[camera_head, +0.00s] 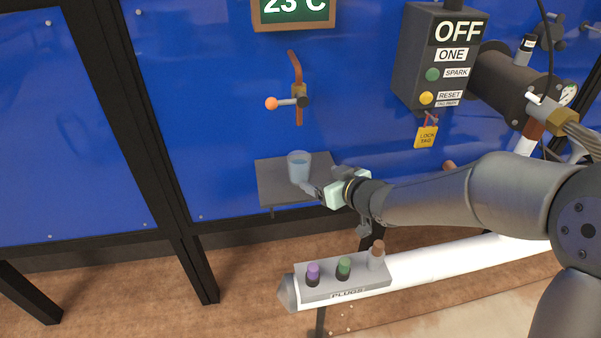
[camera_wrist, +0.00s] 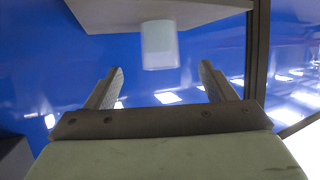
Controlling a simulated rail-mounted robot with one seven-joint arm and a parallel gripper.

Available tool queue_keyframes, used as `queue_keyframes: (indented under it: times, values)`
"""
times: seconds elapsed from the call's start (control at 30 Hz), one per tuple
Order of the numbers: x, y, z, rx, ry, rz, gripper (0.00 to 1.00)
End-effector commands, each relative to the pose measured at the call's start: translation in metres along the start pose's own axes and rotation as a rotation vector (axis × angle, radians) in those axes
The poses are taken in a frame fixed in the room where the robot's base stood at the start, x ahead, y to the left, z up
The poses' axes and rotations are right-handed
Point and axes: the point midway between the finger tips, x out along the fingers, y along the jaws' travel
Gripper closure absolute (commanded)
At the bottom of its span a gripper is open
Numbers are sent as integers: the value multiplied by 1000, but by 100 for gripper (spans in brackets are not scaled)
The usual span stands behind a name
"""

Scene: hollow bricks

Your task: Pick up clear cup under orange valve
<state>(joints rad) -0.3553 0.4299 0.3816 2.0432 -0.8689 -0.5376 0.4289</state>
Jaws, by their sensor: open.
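The clear cup (camera_head: 298,166) stands upright on a small grey shelf (camera_head: 270,185) against the blue wall. The valve with the orange knob (camera_head: 272,103) is on the wall above it. My gripper (camera_head: 308,188) is at the shelf's front right, close to the cup. In the wrist view the cup (camera_wrist: 160,46) is ahead of my open gripper (camera_wrist: 158,78), roughly centred between the two fingers and beyond their tips. The shelf (camera_wrist: 150,14) also shows there, at the top. Nothing is between the fingers. Whether a fingertip touches the cup is hard to tell in the head view.
A plug holder (camera_head: 345,281) with purple, green and brown plugs lies below my arm on a white pipe (camera_head: 440,265). A dark control box (camera_head: 440,60) with a yellow lock tag (camera_head: 426,136) hangs at upper right. The blue wall (camera_head: 210,90) closes off the back.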

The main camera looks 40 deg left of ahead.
Motion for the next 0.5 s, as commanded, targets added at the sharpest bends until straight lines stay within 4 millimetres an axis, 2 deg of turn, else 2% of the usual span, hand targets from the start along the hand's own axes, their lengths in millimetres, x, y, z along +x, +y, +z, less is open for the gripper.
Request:
queue_keyframes:
  times: [0.03,0.2,0.3,0.5]
  values:
    - [13,-1,1,2,-1,-3,23]
    - [46,-1,1,0,-1,-1,23]
    - [58,0,0,1,-2,2,23]
    - [70,0,0,1,-2,2,23]
